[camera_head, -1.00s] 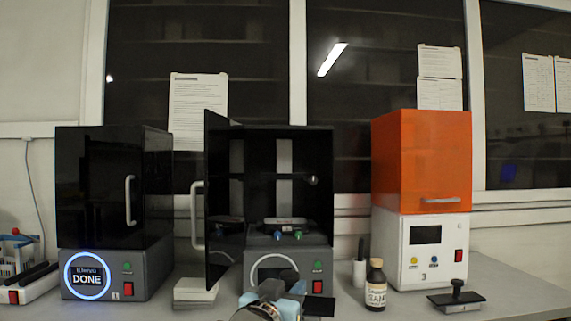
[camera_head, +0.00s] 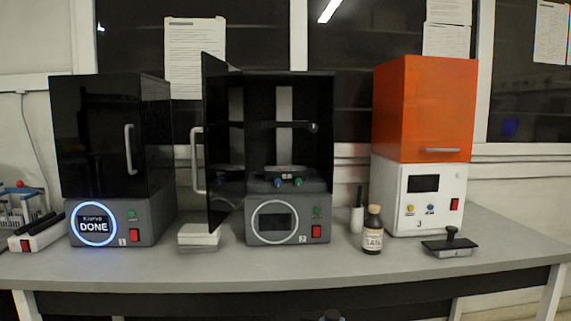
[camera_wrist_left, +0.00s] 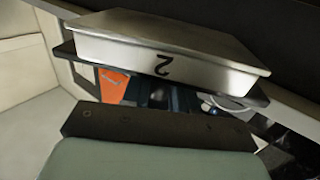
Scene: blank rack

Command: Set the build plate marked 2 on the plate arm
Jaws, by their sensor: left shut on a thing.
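The build plate marked 2 (camera_wrist_left: 165,45) is a pale metal block on a dark backing, seen close up in the left wrist view with its digit upside down. My left gripper (camera_wrist_left: 155,96) is shut on it; the grip itself is mostly hidden behind the plate and a dark block. In the head view only a small dark and blue piece shows at the bottom edge, and the held plate is not visible there. The plate arm (camera_head: 285,125) is a dark horizontal bar with a light knob inside the open middle printer (camera_head: 288,219), above its vat (camera_head: 286,178). My right gripper is not in view.
The printer's black door (camera_head: 216,145) stands open on the left. A closed black printer (camera_head: 112,160) reads DONE. A white stack (camera_head: 198,237), a brown bottle (camera_head: 373,232), an orange-topped machine (camera_head: 424,145) and a black handled plate (camera_head: 450,245) stand on the bench (camera_head: 270,268).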

